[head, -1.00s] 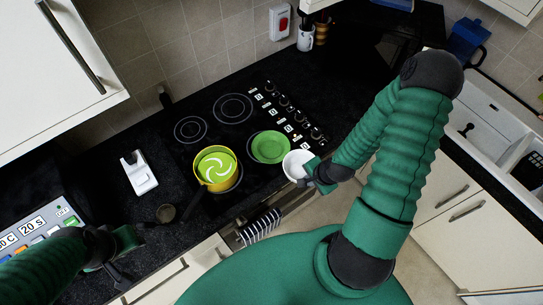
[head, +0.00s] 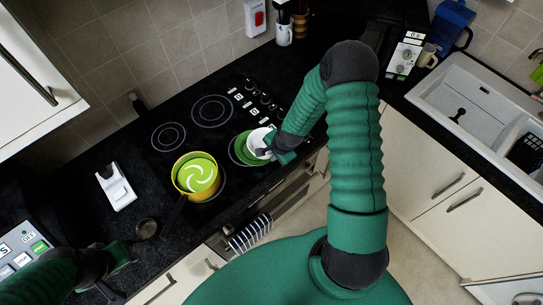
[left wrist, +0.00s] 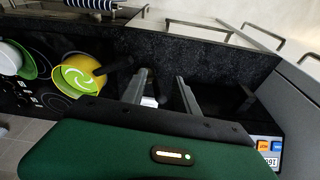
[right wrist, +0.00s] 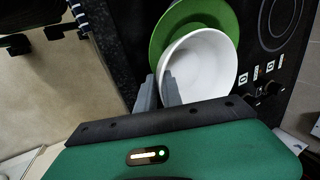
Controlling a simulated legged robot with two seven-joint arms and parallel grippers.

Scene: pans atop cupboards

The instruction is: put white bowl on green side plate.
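The white bowl (head: 257,138) is over the right part of the green side plate (head: 239,150) on the black hob. In the right wrist view the bowl (right wrist: 200,62) covers much of the plate (right wrist: 165,35), and I cannot tell whether they touch. My right gripper (head: 268,152) is shut on the bowl's near rim; its fingers (right wrist: 160,92) show there in the right wrist view. My left gripper (head: 122,268) is low over the counter at left, and its fingers (left wrist: 160,90) are apart and empty in the left wrist view.
A yellow pan (head: 186,192) with a green patterned top stands left of the plate. A striped towel (head: 250,233) hangs in front. A sink (head: 470,100) is at right.

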